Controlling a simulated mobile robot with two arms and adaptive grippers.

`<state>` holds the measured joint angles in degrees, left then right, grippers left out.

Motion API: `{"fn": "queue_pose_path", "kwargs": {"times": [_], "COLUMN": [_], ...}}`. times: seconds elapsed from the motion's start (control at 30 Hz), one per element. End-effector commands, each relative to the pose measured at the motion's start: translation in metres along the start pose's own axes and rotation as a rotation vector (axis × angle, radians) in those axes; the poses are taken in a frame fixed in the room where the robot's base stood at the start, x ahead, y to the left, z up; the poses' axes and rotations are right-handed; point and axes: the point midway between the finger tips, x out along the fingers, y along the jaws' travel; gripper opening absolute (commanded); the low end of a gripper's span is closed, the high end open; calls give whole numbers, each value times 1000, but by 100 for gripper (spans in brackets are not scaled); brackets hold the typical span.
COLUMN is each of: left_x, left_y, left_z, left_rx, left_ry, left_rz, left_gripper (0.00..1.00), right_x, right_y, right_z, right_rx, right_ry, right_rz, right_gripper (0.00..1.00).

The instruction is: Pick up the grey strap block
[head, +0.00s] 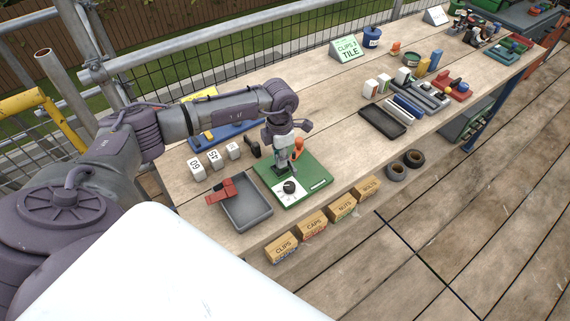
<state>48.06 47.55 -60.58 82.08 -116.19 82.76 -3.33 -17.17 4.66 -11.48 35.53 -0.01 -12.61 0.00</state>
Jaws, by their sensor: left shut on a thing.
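My left gripper (282,164) points down over the green board (310,187) on the near part of the wooden bench. It is shut on a small grey piece, which looks like the grey strap block; the fingers hide most of it. I cannot tell whether the block touches the board. An orange piece (299,144) stands just right of the fingers. A black knob on a white plate (289,187) is in front of them. My right gripper is not in view.
A grey tray (247,212) with a red clamp (222,191) lies left of the board. White numbered blocks (214,160) stand behind it. Labelled boxes (313,228) line the front edge. A black tray (383,121) lies to the right, with bare bench between.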

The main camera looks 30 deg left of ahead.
Motion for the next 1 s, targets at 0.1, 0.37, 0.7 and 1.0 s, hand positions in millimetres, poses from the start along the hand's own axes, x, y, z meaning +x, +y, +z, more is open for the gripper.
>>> {"fn": "queue_pose_path", "kwargs": {"times": [0.1,0.37,0.7,1.0], "left_x": [-8,-22,-35,-35], "left_y": [0,0,0,0], "left_z": [0,0,0,0], "left_rx": [0,0,0,8], "left_ry": [-1,0,0,0], "left_rz": [0,0,1,0], "left_gripper": [0,0,0,0], "right_x": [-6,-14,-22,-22], "right_y": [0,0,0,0], "right_z": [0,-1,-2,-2], "right_rx": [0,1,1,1], "right_ry": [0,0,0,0], "right_rz": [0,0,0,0], "right_gripper": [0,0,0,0]}}
